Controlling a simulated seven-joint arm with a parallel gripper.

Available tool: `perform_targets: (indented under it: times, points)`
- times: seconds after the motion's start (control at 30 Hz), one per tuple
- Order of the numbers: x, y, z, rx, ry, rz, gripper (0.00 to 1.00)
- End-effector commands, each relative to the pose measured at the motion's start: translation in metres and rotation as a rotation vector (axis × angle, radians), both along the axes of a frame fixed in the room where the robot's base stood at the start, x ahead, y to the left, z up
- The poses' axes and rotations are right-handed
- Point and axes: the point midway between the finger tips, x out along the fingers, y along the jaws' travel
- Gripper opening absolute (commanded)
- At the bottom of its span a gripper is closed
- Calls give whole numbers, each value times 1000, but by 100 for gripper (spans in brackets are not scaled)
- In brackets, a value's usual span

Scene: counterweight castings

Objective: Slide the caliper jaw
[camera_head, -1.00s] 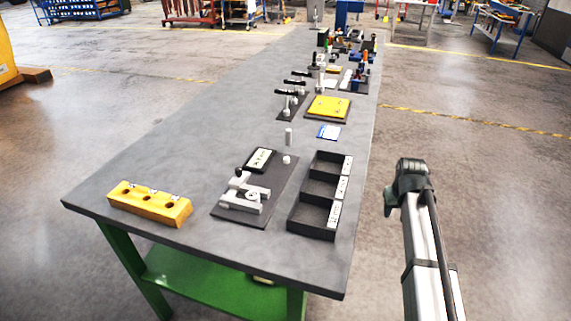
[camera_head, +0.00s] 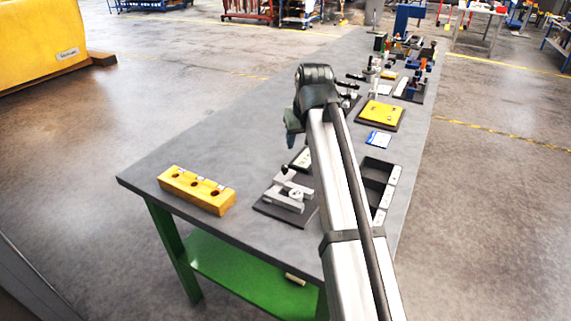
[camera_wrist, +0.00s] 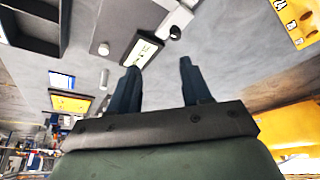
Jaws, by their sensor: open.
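The caliper (camera_head: 289,195) is a light grey metal tool with a dark knob, lying on a dark board (camera_head: 270,208) near the table's front edge. My arm hides the board's right part in the head view. In the wrist view, part of the caliper (camera_wrist: 178,18) shows at the top edge, beyond my fingers. My gripper (camera_wrist: 158,85) is open, with two dark fingers wide apart and nothing between them. It is above the table and apart from the caliper.
A yellow block with holes (camera_head: 197,190) stands left of the caliper board. A dark compartment tray (camera_head: 378,175) is to the right, partly behind my arm. A yellow plate (camera_head: 381,114) and blue-white card (camera_head: 378,140) lie farther back. The table's left side (camera_head: 235,140) is clear.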

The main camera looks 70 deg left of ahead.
Motion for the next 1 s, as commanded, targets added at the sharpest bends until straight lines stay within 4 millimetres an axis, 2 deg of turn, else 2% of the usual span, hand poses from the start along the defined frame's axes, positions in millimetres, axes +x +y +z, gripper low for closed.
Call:
perform_targets:
  times: [0.03,0.13,0.33,0.8,1.0]
  points:
    - [-12,2,4,0,5,13,48]
    - [-24,3,8,0,9,25,48]
    - [-27,9,-4,0,11,28,48]
    - [-26,39,-78,0,11,27,48]
    - [-26,50,-102,1,11,27,48]
